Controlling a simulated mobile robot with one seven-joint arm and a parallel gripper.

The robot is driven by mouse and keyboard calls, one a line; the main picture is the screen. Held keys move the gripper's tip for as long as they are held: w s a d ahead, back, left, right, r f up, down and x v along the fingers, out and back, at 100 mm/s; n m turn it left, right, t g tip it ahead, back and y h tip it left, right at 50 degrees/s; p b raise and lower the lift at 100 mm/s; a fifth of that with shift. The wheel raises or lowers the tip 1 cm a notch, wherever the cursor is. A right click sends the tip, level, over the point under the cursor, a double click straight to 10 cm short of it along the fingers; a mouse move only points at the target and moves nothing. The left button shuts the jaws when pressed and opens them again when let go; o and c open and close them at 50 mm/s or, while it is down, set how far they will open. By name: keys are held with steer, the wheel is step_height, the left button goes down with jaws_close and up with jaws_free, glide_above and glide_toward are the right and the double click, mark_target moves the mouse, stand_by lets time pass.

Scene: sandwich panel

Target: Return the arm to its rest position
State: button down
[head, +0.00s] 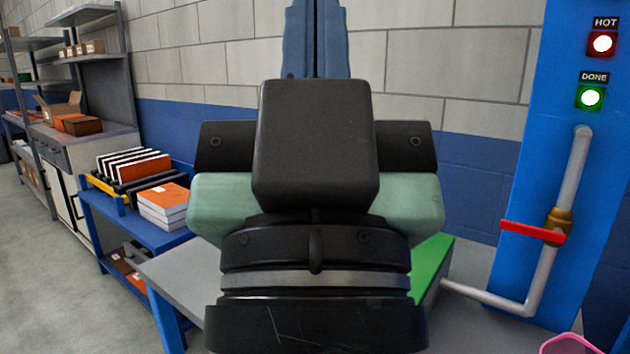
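My gripper (316,150) fills the middle of the head view, seen from behind. Its black body and wrist are in front, with dark blocks and pale green parts sticking out on both sides. The gripper is raised in front of the camera, over a grey bench (185,275). A green flat surface (432,264) shows just to its right, mostly hidden.
On the right, a blue panel (545,150) carries lit red HOT (602,43) and green DONE (591,97) lamps. A grey pipe (571,180) has a red-handled valve (533,232). A pink item (570,345) is cut off below. Left, a blue cart (120,215) holds orange-topped stacks.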

step_height(320, 180, up, 22)
steer(key=p, duration=1.9)
steer(key=shift+f, duration=0.2)
